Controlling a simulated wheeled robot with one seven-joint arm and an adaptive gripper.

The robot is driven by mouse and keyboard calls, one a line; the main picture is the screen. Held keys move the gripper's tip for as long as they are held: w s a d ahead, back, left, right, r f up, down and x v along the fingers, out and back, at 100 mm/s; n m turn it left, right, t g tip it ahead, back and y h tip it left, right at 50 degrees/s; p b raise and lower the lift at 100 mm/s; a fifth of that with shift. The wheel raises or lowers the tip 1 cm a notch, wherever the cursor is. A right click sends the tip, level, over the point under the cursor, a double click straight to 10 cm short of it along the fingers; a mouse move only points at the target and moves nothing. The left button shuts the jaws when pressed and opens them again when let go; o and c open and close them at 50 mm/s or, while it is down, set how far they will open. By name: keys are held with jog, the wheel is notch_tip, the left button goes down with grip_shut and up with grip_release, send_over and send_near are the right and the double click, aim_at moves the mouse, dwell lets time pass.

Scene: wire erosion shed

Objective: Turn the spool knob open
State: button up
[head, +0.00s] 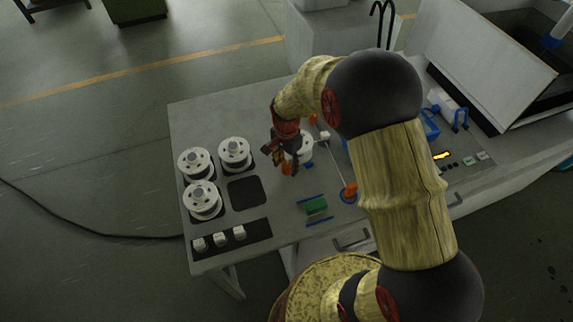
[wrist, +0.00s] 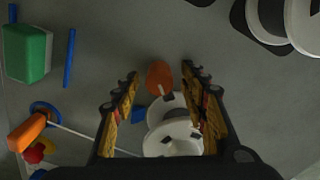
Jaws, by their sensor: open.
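An orange knob (wrist: 159,75) with a small white mark shows in the wrist view, between and just beyond my fingertips. In the head view the orange knob (head: 287,169) is partly hidden by my gripper (head: 277,151). In the wrist view my gripper (wrist: 161,74) is open, with one finger on each side of the knob's line. I cannot tell how far above the knob the fingertips are. A white spool (wrist: 174,132) sits beside the knob, partly hidden by my gripper; it also shows in the head view (head: 306,148).
Another orange handle (head: 350,189) stands at the bench's front, near a green block (head: 316,205) between blue strips. Several white spools (head: 196,162) stand on dark pads at the left. One dark pad (head: 246,191) is empty. A control panel (head: 458,162) lies at the right.

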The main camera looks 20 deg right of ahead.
jog(key=shift+f, duration=0.1)
jog(key=shift+c, duration=1)
grip_shut()
